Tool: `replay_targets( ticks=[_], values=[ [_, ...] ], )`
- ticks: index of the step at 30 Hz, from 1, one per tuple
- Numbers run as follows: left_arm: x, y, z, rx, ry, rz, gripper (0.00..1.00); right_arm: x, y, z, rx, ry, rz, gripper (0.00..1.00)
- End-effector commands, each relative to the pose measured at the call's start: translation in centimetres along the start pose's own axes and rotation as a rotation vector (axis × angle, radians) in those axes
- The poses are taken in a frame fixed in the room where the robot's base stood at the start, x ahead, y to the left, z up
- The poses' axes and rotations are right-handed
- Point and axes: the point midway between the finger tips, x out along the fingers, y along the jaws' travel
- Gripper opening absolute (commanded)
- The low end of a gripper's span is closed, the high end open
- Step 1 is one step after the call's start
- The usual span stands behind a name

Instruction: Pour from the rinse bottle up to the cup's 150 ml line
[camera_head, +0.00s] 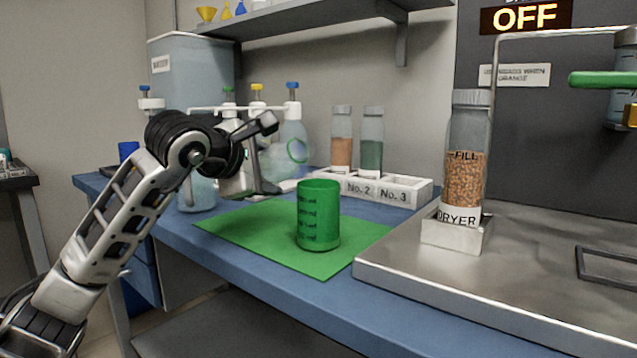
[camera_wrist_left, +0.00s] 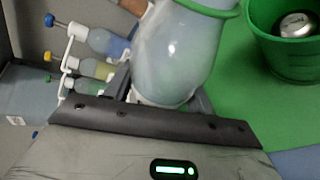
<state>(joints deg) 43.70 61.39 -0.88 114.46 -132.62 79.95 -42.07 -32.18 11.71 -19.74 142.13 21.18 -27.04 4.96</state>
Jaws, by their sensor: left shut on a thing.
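The rinse bottle (camera_head: 281,163) is a pale translucent bottle with a green ring. It is tilted in my left gripper (camera_head: 266,156), above the mat to the left of the cup. In the left wrist view the bottle (camera_wrist_left: 178,58) fills the space between the fingers, and its far end is cut off by the frame's top. The green cup (camera_head: 319,215) stands upright on the green mat (camera_head: 250,228), with graduation marks on its side that are too small to read. In the wrist view a silver round object (camera_wrist_left: 297,27) shows inside the cup (camera_wrist_left: 262,40). My right gripper is not in view.
Capped bottles (camera_head: 292,125) stand behind the arm. A white rack (camera_head: 385,190) with two filled tubes is behind the cup. A steel tray (camera_head: 440,275) with the dryer tube (camera_head: 465,150) is at right. The mat in front of the cup is clear.

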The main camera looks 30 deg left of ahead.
Motion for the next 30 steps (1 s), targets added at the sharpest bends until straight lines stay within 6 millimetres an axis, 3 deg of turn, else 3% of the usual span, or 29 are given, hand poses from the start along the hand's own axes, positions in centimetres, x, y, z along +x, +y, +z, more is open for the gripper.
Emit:
replay_targets(
  ticks=[30],
  values=[
    [-0.01,0.26,-0.18,0.101,0.023,0.045,0.2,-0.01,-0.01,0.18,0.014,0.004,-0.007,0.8]
  ],
)
